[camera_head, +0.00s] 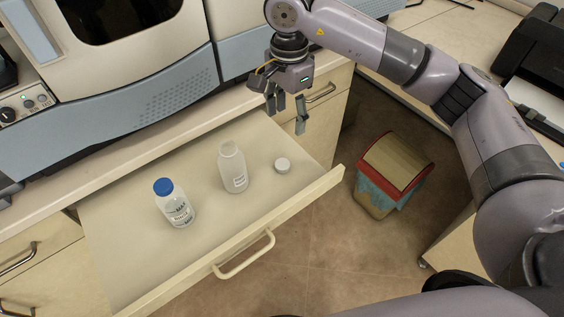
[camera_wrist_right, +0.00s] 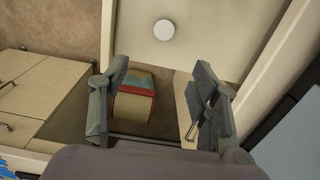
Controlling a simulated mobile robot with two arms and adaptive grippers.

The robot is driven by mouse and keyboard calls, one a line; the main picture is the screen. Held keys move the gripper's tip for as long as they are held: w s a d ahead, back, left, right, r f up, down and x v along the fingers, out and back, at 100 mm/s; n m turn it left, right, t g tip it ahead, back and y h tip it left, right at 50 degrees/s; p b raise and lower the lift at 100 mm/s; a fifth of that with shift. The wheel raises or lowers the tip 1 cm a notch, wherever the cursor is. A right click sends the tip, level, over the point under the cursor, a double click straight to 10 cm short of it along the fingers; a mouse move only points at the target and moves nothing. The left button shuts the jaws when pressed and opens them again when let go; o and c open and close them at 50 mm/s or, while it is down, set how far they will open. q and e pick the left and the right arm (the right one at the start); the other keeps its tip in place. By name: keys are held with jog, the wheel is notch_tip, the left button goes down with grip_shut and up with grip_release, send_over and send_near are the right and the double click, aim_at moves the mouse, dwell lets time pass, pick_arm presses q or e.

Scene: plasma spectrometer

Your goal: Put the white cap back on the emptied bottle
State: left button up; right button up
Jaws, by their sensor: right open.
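The white cap (camera_head: 282,166) lies on the drawer's tray surface, to the right of the open bottle. It also shows as a round white disc in the right wrist view (camera_wrist_right: 164,30), beyond the fingertips. The emptied bottle (camera_head: 232,167) stands upright and capless on the same surface, and looks clear and whitish with a label. My right gripper (camera_head: 287,119) is open and empty, above the drawer's back right edge, apart from the cap and the bottle. Its spread fingers also show in the right wrist view (camera_wrist_right: 160,85). My left gripper is not in view.
A second bottle with a blue cap (camera_head: 174,203) stands left of the open bottle. The pulled-out drawer (camera_head: 130,262) has a front handle (camera_head: 245,255). The spectrometer (camera_head: 150,85) stands behind. A red-rimmed bin (camera_head: 393,175) is on the floor at right.

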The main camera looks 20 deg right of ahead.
jog(key=p, duration=0.2)
send_over(282, 164)
jog(key=d, duration=0.1)
notch_tip(282, 164, down, 10)
jog(key=shift+s+r, duration=0.1)
jog(key=shift+s, duration=0.05)
jog(key=shift+f, duration=0.35)
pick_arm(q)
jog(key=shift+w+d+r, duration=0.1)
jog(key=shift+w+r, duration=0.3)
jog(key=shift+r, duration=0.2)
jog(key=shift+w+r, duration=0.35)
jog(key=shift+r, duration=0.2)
pick_arm(e)
jog(key=f+p, duration=0.1)
jog(key=f, duration=0.1)
jog(key=a+f, duration=0.1)
jog(key=f, duration=0.1)
jog(key=shift+p, duration=0.35)
jog(key=shift+f, duration=0.6)
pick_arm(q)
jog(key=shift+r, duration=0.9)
pick_arm(e)
jog(key=shift+c, duration=0.2)
jog(key=c, duration=0.7)
